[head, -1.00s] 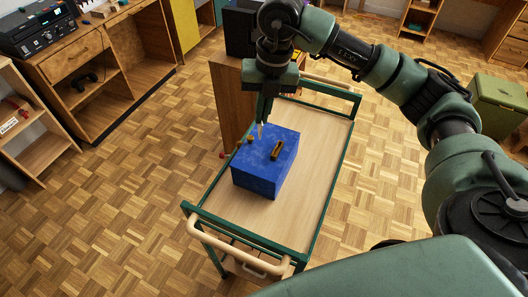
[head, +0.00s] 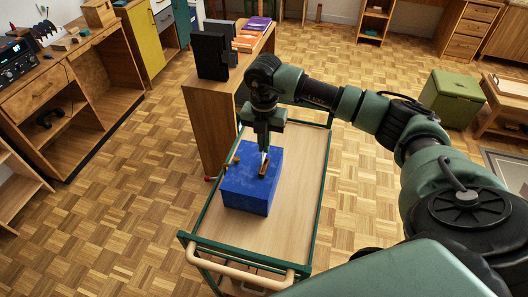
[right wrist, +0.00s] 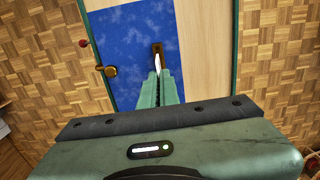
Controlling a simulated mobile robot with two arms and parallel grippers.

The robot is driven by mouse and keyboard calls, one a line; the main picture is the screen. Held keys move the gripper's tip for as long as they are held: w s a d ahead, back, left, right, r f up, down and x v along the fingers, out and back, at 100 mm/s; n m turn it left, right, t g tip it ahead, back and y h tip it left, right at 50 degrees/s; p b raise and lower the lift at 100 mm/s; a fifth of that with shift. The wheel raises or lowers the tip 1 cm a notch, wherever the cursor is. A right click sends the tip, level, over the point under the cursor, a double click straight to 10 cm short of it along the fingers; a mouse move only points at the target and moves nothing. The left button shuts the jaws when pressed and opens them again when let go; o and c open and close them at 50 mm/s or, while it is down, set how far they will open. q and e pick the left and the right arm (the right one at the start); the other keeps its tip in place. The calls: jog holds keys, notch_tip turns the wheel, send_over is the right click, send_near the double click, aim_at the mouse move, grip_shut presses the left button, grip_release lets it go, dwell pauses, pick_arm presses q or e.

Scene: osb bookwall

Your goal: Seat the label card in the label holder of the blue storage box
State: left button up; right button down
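The blue storage box (head: 245,193) stands on the trolley, its blue top also showing in the right wrist view (right wrist: 128,40). A brass label holder (head: 263,171) is on its top face and also shows in the right wrist view (right wrist: 157,48). My right gripper (head: 264,149) points down over the box, its fingers shut on the small white label card (right wrist: 157,63). The card's tip is at or just over the near end of the holder; I cannot tell whether it is inside. My left gripper is out of view.
The box stands on a wooden trolley top (head: 294,185) with a green frame; the top right of the box is bare. A brown wooden cabinet (head: 208,125) with black bookends stands close to the trolley's left side. A brass knob (right wrist: 110,71) is at the box's left.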

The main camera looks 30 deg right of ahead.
aim_at(264, 156)
notch_tip(264, 156, down, 5)
jog(key=shift+f+p, duration=0.15)
jog(key=shift+p, duration=0.5)
jog(key=c, duration=1.7)
grip_release()
notch_tip(264, 156, up, 11)
jog(key=b, duration=0.4)
jog(key=shift+r, duration=0.55)
